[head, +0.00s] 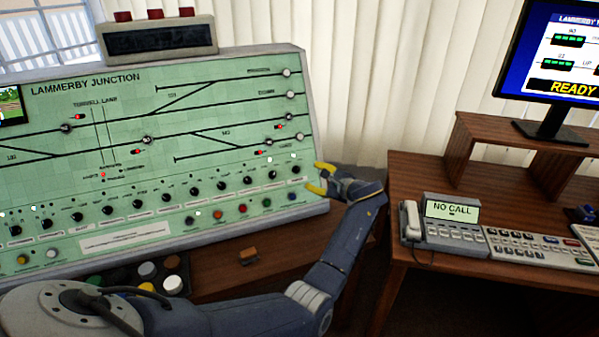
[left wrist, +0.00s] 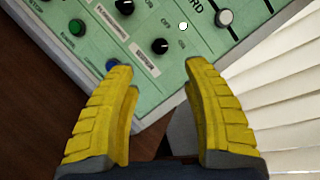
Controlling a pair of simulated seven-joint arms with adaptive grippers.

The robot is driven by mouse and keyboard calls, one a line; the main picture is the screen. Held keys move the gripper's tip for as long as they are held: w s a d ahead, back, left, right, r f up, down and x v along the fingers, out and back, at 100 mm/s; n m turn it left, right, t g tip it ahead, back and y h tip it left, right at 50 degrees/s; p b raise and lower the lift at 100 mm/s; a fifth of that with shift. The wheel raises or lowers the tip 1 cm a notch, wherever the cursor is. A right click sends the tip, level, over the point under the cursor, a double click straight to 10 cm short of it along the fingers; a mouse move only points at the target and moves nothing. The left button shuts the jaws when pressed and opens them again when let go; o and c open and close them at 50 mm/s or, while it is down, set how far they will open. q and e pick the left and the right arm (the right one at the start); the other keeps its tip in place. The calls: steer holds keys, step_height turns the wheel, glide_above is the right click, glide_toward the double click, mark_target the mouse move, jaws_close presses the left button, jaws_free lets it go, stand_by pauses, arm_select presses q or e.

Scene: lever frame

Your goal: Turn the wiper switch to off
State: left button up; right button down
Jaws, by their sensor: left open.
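A row of black rotary knobs with small label plates runs along the lower part of the green panel (head: 120,170). The rightmost black knob (head: 296,169) sits near the panel's right edge, below a lit white lamp. In the left wrist view a black knob (left wrist: 159,46) with a label plate lies just beyond and between my fingertips. The plate's word is too small to read surely, so I cannot confirm it is the wiper switch. Its exact pointer direction is unclear. My left gripper (head: 320,178) is open and empty, its yellow fingers beside the panel's right edge, apart from the knob.
A blue button (left wrist: 112,64) lies near the left fingertip, with a green button (left wrist: 78,27) further left. A desk with a telephone (head: 440,225), keyboard (head: 535,247) and monitor (head: 560,50) stands right.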

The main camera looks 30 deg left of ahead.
mark_target(298, 171)
arm_select(q)
steer(key=x, duration=1)
jaws_close()
stand_by(0.4)
